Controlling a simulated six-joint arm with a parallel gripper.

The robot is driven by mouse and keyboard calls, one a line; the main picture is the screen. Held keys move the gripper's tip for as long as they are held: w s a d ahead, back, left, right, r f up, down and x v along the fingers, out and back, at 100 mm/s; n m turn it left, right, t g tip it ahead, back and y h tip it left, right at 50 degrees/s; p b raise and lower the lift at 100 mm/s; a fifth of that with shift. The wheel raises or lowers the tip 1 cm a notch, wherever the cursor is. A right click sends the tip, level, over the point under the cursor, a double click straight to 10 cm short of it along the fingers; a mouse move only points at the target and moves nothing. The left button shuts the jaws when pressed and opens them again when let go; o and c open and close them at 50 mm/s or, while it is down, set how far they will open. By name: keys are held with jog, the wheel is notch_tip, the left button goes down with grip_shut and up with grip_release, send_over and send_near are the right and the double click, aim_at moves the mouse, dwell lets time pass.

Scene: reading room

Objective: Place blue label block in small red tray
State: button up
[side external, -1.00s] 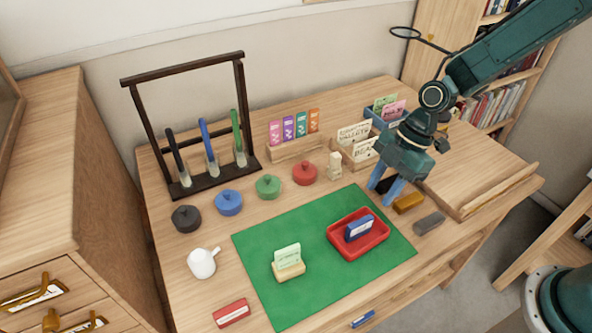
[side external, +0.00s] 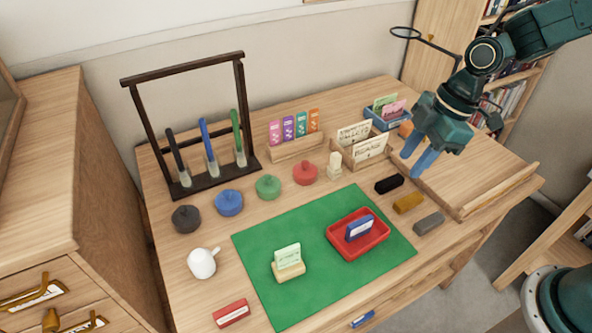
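The small red tray (side external: 343,249) sits on the right part of the green mat (side external: 300,218). A blue label block (side external: 360,228) with a white label face stands inside the tray, leaning slightly. My gripper (side external: 419,167) is up and to the right of the tray, above the table near the wooden board. Its two blue fingers are apart, and nothing shows between them.
A black block (side external: 389,184), a yellow block (side external: 408,202) and a grey block (side external: 428,223) lie right of the mat. A card holder (side external: 289,269) stands on the mat. A red label block (side external: 231,313) lies at front left. Wooden card boxes (side external: 362,151) stand behind.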

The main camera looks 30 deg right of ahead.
jog(key=s+d+r+m+t+h, duration=0.1)
jog(key=s+d+r+m+t, duration=0.1)
jog(key=s+d+r+m, duration=0.2)
jog(key=s+d+r+m+t+h, duration=0.2)
jog(key=s+d+r+m, duration=0.2)
jog(key=s+r+m, duration=0.5)
jog(key=s, duration=0.3)
jog(key=shift+s+r+m, duration=0.15)
jog(key=shift+s+m, duration=0.15)
jog(key=shift+m, duration=0.1)
